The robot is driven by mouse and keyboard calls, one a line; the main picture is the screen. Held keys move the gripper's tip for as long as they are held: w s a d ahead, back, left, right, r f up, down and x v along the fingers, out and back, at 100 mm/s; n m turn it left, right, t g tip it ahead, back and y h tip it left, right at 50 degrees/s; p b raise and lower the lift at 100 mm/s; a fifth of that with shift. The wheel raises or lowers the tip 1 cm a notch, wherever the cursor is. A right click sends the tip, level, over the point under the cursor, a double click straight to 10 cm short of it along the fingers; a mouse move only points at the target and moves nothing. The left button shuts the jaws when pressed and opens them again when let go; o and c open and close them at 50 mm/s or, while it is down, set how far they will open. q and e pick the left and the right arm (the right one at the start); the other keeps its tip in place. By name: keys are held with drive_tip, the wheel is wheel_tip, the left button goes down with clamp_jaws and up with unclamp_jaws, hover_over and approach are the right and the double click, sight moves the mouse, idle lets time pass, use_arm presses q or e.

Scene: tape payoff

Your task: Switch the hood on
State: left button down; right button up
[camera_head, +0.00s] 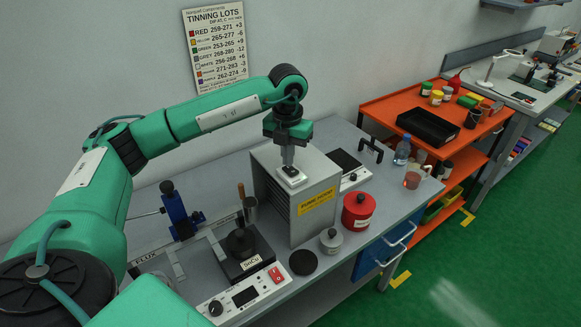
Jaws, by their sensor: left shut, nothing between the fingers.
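The hood (321,182) is a grey box with a yellow label on its front, standing on the grey workbench. On its top is a small white-rimmed switch plate (291,178) with a green spot showing. My left gripper (287,164) points straight down from the green arm, its fingers shut and empty, with the tips at or just above the switch plate. I cannot tell whether they touch it. The fingers hide part of the plate. My right gripper is not in view.
In front of the hood are a solder pot (241,247), a control box with a red switch (244,299), a black disc (303,262), a grey lidded pot (331,240) and a red canister (358,211). A hotplate (345,163) stands behind right. An orange cart (398,104) adjoins the bench.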

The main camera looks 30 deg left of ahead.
use_arm(q)
drive_tip(key=shift+r+p, duration=1.4)
drive_tip(key=shift+r, duration=1.7)
drive_tip(key=shift+f, duration=0.1)
